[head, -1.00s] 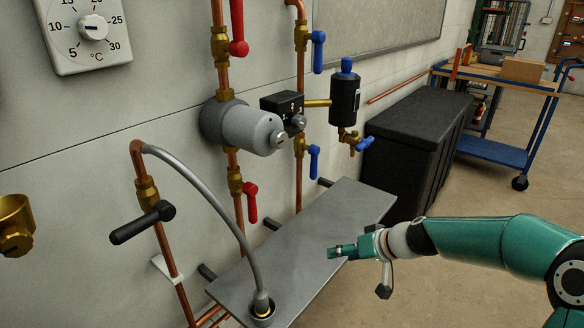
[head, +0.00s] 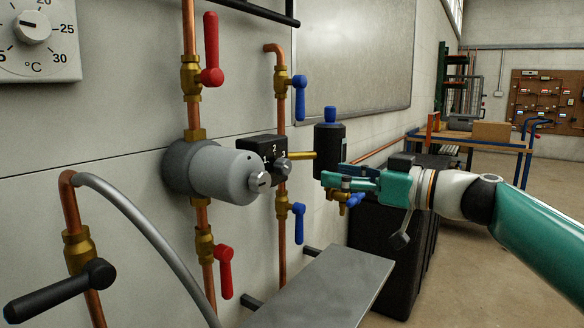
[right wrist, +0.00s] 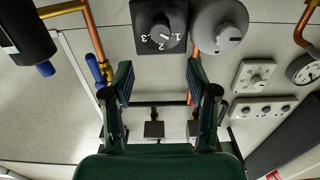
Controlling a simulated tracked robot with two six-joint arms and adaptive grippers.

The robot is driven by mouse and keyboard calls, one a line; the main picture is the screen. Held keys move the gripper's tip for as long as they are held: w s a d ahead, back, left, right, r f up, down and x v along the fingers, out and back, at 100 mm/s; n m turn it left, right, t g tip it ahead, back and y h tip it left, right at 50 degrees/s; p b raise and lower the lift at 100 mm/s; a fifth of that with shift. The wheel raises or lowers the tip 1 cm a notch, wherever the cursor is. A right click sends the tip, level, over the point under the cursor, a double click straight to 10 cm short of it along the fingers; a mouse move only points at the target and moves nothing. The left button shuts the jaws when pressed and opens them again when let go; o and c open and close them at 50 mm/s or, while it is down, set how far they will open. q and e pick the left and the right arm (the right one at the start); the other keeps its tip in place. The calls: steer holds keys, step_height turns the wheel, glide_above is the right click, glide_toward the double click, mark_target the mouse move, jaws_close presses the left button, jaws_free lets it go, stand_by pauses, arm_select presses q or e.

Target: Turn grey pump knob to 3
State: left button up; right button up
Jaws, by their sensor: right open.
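The grey pump (head: 222,172) is a round body on the copper pipe, with a small silver screw on its face. A black box (head: 262,148) beside it carries the marks 1, 2 and 3 and a grey knob (head: 283,166). In the right wrist view the knob (right wrist: 161,29) is ahead, above the space between my fingers, with upside-down marks; I cannot tell which mark it points to. My right gripper (head: 327,180) is open and empty, to the right of the knob and apart from it; its fingers (right wrist: 160,88) also show in the right wrist view. My left gripper is not in view.
A dark cylinder (head: 329,150) on a brass pipe stands close behind my right gripper. Red valve handles (head: 211,48) and blue ones (head: 298,222) stick out from the pipes. A grey shelf (head: 335,285) lies below, and a grey hose (head: 150,230) arches at left.

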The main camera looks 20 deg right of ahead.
mark_target(288, 167)
steer(key=p+x, duration=0.1)
steer(key=x, duration=0.9)
steer(key=shift+w+a+p, duration=0.2)
steer(key=shift+w+p, duration=0.05)
steer(key=shift+p, duration=0.1)
jaws_close()
